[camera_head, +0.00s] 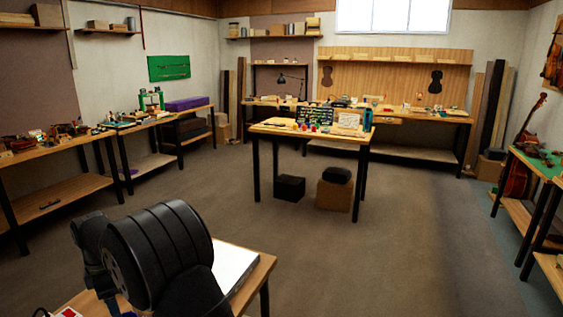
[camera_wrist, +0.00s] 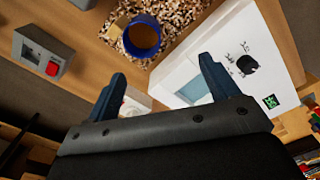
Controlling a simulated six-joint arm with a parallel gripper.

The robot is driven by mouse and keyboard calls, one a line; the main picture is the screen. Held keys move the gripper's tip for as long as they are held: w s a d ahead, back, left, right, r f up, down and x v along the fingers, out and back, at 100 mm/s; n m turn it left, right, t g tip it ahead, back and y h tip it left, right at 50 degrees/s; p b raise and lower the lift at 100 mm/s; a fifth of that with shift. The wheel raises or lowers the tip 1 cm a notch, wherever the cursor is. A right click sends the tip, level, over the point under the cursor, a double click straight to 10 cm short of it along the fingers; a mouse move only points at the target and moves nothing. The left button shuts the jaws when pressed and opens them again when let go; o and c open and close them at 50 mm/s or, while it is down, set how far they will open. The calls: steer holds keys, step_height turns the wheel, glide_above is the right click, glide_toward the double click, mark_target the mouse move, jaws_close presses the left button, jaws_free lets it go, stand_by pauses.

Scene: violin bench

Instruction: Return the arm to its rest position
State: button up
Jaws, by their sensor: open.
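My gripper (camera_wrist: 160,85) shows in the wrist view with its two dark blue fingers spread apart. Nothing is held between them. The wooden bench top lies beyond the fingers. A white panel (camera_wrist: 282,75) with small printed marks and a dark blob lies by the right finger. In the head view my dark arm fills the lower left above the near bench (camera_head: 262,268), and my gripper's fingers are not visible there.
A grey box with a red switch (camera_wrist: 53,69) is at the left. In the head view, open floor (camera_head: 330,250) separates the near bench from a central table (camera_head: 310,137).

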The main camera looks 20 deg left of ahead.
steer(key=s+d+r+m, duration=0.3)
steer(key=s+d+m, duration=0.2)
steer(key=m, duration=0.6)
steer(key=s+a+f, duration=0.4)
steer(key=s, duration=0.1)
steer(key=shift+s+a, duration=0.15)
steer(key=shift+s, duration=0.2)
stand_by(0.3)
steer(key=w+d+r+n, duration=0.1)
steer(key=w+r+n, duration=0.1)
steer(key=w+n, duration=0.3)
steer(key=shift+w+d+r+n, duration=0.2)
steer(key=shift+w+r+n, duration=0.15)
steer(key=shift+w, duration=1.3)
steer(key=shift+d, duration=0.1)
